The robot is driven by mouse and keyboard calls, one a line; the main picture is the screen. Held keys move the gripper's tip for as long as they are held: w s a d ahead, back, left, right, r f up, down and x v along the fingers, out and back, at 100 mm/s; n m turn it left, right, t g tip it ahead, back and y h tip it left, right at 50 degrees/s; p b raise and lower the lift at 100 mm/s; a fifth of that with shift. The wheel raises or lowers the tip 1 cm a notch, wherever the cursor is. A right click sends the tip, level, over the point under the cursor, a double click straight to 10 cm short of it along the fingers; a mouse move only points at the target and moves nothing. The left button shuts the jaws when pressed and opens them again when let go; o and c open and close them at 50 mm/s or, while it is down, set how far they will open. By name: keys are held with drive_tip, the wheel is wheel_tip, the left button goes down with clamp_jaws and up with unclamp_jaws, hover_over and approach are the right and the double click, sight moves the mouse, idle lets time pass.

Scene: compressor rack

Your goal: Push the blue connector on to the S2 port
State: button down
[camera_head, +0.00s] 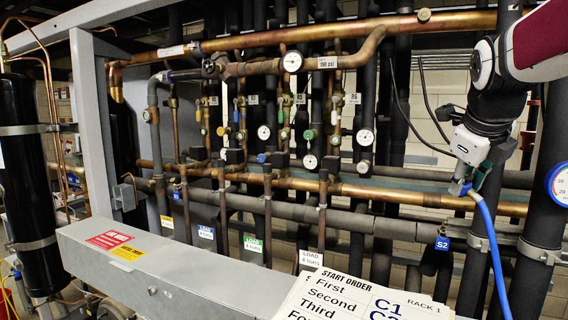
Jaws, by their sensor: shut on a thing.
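My gripper (463,180) is at the right, pointing down below its white and grey body. It is shut on the blue connector (468,190), and a blue hose (490,235) runs from it down to the bottom edge. A blue S2 tag (442,243) hangs below and to the left of my gripper, by a small dark fitting (443,229) on the dark lower pipe. The connector is held above this fitting and apart from it. The fitting is small, so the details of the port opening cannot be made out.
A copper pipe (400,193) runs across behind my gripper. Dark vertical pipes and a round gauge (560,184) stand at the right. A grey beam (160,275) and a start order sign (350,298) fill the foreground. Valves and gauges crowd the middle.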

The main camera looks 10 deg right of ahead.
drive_tip(key=shift+w+d+f, duration=0.2)
drive_tip(key=shift+w+d, duration=0.05)
drive_tip(key=shift+w, duration=0.1)
drive_tip(key=b, duration=0.1)
approach(446, 221)
drive_tip(key=x, duration=0.4)
drive_tip(key=shift+b+x, duration=0.7)
drive_tip(key=shift+x, duration=0.1)
drive_tip(key=shift+s, duration=0.1)
drive_tip(key=shift+b, duration=0.7)
idle(0.4)
drive_tip(key=shift+w+d+f+b, duration=0.1)
drive_tip(key=shift+w+f+b, duration=0.15)
drive_tip(key=shift+b, duration=0.15)
